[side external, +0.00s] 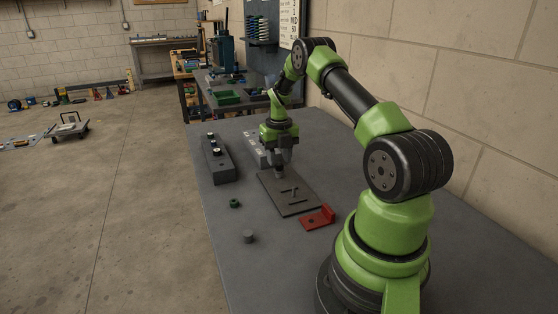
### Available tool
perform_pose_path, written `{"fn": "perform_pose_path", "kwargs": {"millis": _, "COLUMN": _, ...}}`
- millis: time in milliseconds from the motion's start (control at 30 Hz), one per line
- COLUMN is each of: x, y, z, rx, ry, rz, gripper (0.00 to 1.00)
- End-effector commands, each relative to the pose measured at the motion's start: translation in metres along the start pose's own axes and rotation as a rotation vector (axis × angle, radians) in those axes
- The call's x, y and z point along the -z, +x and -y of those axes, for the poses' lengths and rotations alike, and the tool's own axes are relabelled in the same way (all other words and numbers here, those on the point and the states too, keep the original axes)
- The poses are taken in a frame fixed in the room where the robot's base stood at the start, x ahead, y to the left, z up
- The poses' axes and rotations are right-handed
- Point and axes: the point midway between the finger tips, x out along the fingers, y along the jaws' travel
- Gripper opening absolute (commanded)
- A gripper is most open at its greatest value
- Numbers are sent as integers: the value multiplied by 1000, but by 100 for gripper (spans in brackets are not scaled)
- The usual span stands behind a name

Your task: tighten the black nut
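My gripper (281,169) points down over the far left part of a dark flat plate (303,205) on the grey table. Its fingertips are small and dark here, and I cannot tell whether they are open or shut. A small grey-dark shape shows just under the fingertips at the plate. I cannot tell whether it is the black nut, a post or part of the fingers. Small upright posts and a slot-like mark (291,191) show on the plate's middle. No black nut can be made out clearly.
A dark block (217,167) with several small parts on top stands left. A lighter block with pale labels (250,143) is partly behind my gripper. The table's front left is clear.

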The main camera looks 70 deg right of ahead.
Motion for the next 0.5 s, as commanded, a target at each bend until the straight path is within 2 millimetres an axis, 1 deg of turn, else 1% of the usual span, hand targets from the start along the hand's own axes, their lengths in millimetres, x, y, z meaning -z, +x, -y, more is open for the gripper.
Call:
{"fn": "perform_pose_path", "kwargs": {"millis": 67, "x": 0, "y": 0, "z": 0, "rx": 0, "ry": -74, "rz": -1, "gripper": 38}}
{"fn": "perform_pose_path", "kwargs": {"millis": 300, "x": 0, "y": 0, "z": 0, "rx": 0, "ry": -468, "rz": -1, "gripper": 38}}
{"fn": "perform_pose_path", "kwargs": {"millis": 400, "x": 0, "y": 0, "z": 0, "rx": 0, "ry": -571, "rz": -1, "gripper": 38}}
{"fn": "perform_pose_path", "kwargs": {"millis": 500, "x": 0, "y": 0, "z": 0, "rx": 0, "ry": -618, "rz": -1, "gripper": 38}}
